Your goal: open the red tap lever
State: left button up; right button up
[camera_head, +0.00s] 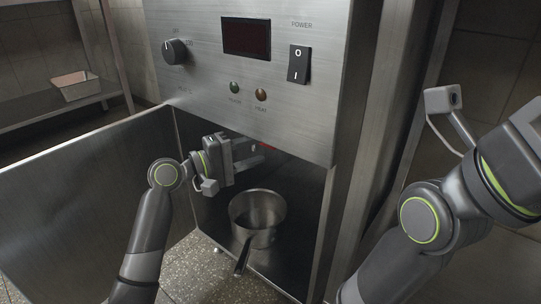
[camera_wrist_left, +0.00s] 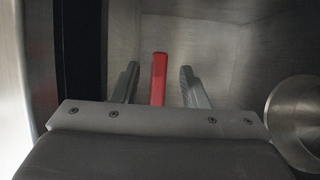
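The red tap lever (camera_wrist_left: 159,79) stands between the two fingers of my left gripper (camera_wrist_left: 159,84) in the left wrist view. Gaps show on both sides of the lever, so the fingers are apart from it. The rest of the tap is hidden. My right arm is at the right of the head view; its fingers are not clearly visible.
A metal pot (camera_head: 258,212) with a handle stands below my left gripper in the cabinet, and its rim shows at the right of the wrist view (camera_wrist_left: 298,120). The open cabinet door (camera_head: 85,200) is at the left. The control panel (camera_head: 245,75) hangs above my gripper.

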pick_arm(q)
jog(key=shift+b+x, duration=0.85)
jog(key=shift+x, duration=1.55)
grip_shut()
